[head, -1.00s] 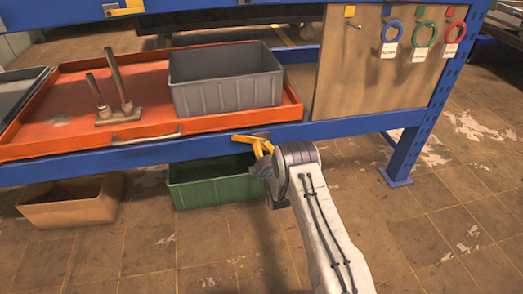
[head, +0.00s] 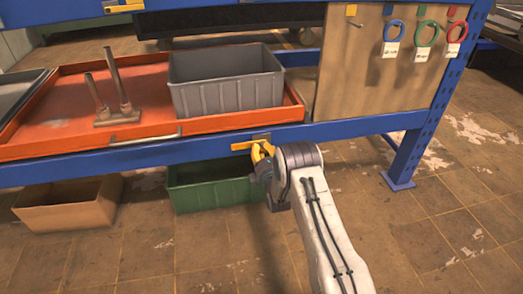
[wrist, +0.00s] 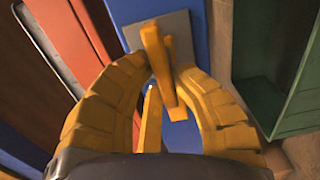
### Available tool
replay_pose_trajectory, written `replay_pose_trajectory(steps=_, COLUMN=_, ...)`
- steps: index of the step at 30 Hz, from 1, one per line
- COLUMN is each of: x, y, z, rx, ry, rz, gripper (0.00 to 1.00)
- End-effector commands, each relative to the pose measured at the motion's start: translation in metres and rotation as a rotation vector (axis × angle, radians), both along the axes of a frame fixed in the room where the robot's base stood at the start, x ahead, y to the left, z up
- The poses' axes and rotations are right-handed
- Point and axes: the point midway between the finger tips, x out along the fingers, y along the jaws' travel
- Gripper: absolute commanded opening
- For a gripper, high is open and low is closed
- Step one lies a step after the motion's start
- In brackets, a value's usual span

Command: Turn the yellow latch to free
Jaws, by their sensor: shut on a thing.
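The yellow latch (head: 241,146) sits on a grey plate (head: 262,137) on the blue front beam, below the orange tray. In the head view its left part sticks out nearly level, and my gripper hides some of the rest. In the wrist view the yellow latch (wrist: 157,62) stands out from the grey plate (wrist: 178,28) between my fingertips. My gripper (head: 260,152) has yellow fingers and is shut on the latch. In the wrist view my gripper (wrist: 163,78) has one finger on each side of it.
The orange tray (head: 45,122) above holds a grey bin (head: 228,92) and a stand with two metal posts (head: 118,112). A green bin (head: 215,190) and a brown bin (head: 68,207) are below the beam. Coloured rings (head: 427,36) hang on the right panel.

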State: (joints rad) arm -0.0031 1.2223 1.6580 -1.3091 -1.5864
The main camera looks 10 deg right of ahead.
Motion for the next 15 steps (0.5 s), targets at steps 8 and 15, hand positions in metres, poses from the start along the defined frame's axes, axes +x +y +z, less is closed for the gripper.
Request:
replay_pose_trajectory(steps=8, x=0.0014, y=0.0016, z=0.0028, rx=-0.001, ry=-0.007, rz=0.002, gripper=0.25)
replay_pose_trajectory(steps=15, x=0.0006, y=0.0007, z=0.0011, rx=0.0, ry=-0.003, rz=0.001, gripper=0.47)
